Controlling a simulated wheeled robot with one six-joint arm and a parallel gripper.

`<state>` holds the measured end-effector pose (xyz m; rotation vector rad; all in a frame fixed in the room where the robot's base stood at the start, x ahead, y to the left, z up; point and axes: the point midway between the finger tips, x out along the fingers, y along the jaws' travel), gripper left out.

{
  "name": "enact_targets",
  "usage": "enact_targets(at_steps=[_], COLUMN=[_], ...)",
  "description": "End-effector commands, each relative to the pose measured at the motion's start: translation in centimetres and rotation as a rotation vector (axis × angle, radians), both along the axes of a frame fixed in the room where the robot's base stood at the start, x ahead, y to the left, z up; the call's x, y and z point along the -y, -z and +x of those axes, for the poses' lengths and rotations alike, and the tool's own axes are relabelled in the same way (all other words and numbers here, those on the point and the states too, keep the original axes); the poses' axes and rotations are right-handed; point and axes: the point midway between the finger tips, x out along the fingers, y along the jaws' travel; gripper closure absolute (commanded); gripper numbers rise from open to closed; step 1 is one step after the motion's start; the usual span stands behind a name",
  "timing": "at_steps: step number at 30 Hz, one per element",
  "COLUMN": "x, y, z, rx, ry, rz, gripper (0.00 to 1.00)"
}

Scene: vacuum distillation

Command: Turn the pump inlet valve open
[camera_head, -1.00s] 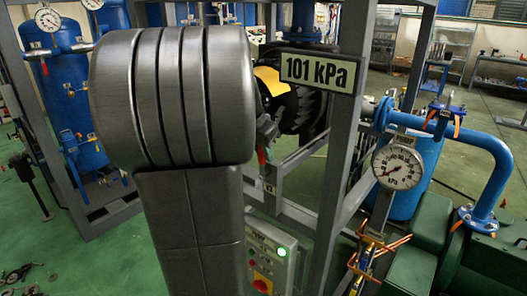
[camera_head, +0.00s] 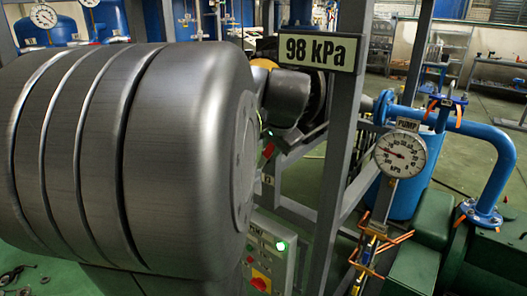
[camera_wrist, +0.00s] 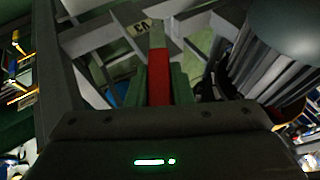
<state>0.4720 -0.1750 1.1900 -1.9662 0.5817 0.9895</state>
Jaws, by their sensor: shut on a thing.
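The pump inlet valve's red lever (camera_wrist: 158,78) stands between the green fingers of my gripper (camera_wrist: 160,86) in the wrist view. My gripper is shut on it. A small tag (camera_wrist: 143,28) sits beyond the lever's far end. A bit of red also shows beside the frame in the head view (camera_head: 268,150). My arm hides most of my gripper and the valve body there. The display (camera_head: 318,50) reads 98 kPa.
A grey frame post (camera_head: 349,130) stands right of my arm. A control box (camera_head: 269,256) with a lit green lamp and a red knob is below. The green pump (camera_head: 433,262) stands at the lower right. Blue tanks are at the back left.

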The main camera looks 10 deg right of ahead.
Motion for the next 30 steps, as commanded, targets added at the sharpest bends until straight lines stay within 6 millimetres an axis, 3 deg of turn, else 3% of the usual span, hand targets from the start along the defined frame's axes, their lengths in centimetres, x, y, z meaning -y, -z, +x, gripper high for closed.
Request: enact_targets(at_steps=[12,30], x=[1.7,2.6], y=[2.7,5.9], z=[-2.0,-3.2], rx=[0.298,0.649], ry=[0.007,0.002], rz=[0.224,0.503], gripper=[1.0,1.0])
